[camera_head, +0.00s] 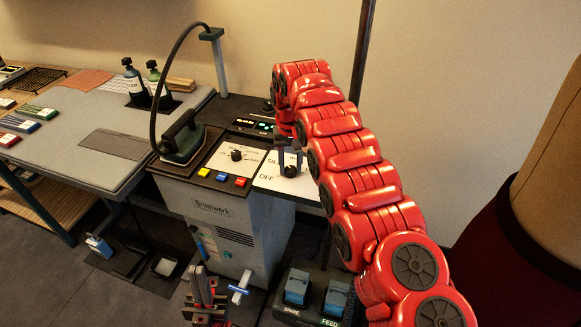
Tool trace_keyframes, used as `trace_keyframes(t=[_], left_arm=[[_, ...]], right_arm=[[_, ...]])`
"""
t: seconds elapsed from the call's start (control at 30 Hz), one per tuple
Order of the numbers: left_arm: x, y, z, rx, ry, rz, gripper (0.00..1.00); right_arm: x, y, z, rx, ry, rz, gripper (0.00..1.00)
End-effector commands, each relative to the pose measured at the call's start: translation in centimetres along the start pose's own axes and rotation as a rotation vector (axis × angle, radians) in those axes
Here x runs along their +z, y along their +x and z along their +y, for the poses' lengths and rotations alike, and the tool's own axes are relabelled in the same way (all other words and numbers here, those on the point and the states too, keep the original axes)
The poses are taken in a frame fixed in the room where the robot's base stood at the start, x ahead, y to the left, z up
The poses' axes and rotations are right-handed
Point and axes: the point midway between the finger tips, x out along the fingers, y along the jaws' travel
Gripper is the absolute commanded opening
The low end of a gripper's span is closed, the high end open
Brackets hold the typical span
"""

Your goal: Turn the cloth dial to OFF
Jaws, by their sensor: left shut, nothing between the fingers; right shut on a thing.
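The cloth dial (290,172) is a black knob on a white plate (268,183) on top of the grey steam station (230,222). The plate's readable letters are "SIL", partly hidden, and "OFF" at its front. My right gripper (291,158) reaches down from behind the red arm and is shut on the dial. The gripper and arm cover part of the plate, and where the dial's pointer aims cannot be told. My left gripper (203,283) is low in front of the station, shut and empty, apart from the dial.
Another black knob (237,155) sits on a white plate to the left, with yellow, red and blue buttons in front. A green iron (183,138) with an arching hose stands beside it. Blue pedals (297,287) lie below. An ironing table (90,125) holds bottles at left.

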Motion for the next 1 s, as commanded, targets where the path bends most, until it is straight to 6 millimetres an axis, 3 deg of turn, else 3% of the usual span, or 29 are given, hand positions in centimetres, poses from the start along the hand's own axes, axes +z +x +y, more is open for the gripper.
trace_keyframes(t=[1.0], left_arm=[[-0.4,2.3,-0.1,0.000,0.000,0.000,0.00]], right_arm=[[0.1,0.0,0.0,-0.001,-0.935,-0.003,0.00]])
